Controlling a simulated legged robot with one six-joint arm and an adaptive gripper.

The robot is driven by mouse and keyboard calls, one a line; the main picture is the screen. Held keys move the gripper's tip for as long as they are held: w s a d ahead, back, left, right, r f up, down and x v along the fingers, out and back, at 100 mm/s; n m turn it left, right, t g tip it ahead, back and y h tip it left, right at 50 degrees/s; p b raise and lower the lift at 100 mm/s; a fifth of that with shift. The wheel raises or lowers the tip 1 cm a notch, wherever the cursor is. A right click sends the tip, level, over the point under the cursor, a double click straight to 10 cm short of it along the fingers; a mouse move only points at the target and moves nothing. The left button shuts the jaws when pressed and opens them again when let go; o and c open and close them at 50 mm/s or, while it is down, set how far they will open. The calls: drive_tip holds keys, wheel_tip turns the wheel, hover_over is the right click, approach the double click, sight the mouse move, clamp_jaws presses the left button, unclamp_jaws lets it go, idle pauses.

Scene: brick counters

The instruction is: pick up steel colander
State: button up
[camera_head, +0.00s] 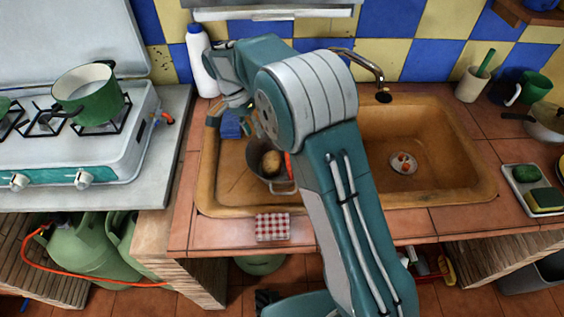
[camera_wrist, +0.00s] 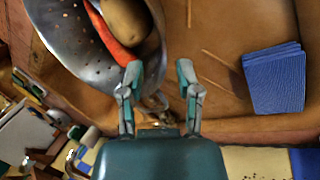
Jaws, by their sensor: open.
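The steel colander (camera_head: 256,160) sits in the left part of the brown sink, partly hidden by my arm in the head view. It holds a potato (camera_head: 271,162) and something orange. In the wrist view the perforated colander (camera_wrist: 75,45) fills the upper left, with the potato (camera_wrist: 126,22) inside. My gripper (camera_wrist: 160,76) is open, its two fingers apart beside the colander's rim. A small metal part, possibly a colander handle, shows between the fingers; I cannot tell whether they touch it. In the head view the fingertips are hard to make out.
The brown sink (camera_head: 207,190) surrounds the colander. A blue folded cloth or sponge (camera_wrist: 274,80) lies to its side. A white bottle (camera_head: 201,60) and a tap (camera_head: 362,62) stand behind. A checked cloth (camera_head: 272,226) lies on the front edge. The sink's right basin is mostly clear.

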sight(258, 141)
drive_tip(key=x, duration=0.4)
drive_tip(key=shift+a+f, duration=0.1)
drive_tip(key=shift+a, duration=0.25)
drive_tip(key=shift+d+f, duration=0.15)
drive_tip(key=shift+f, duration=0.1)
drive_tip(key=shift+d, duration=0.25)
drive_tip(key=shift+a, duration=0.2)
clamp_jaws()
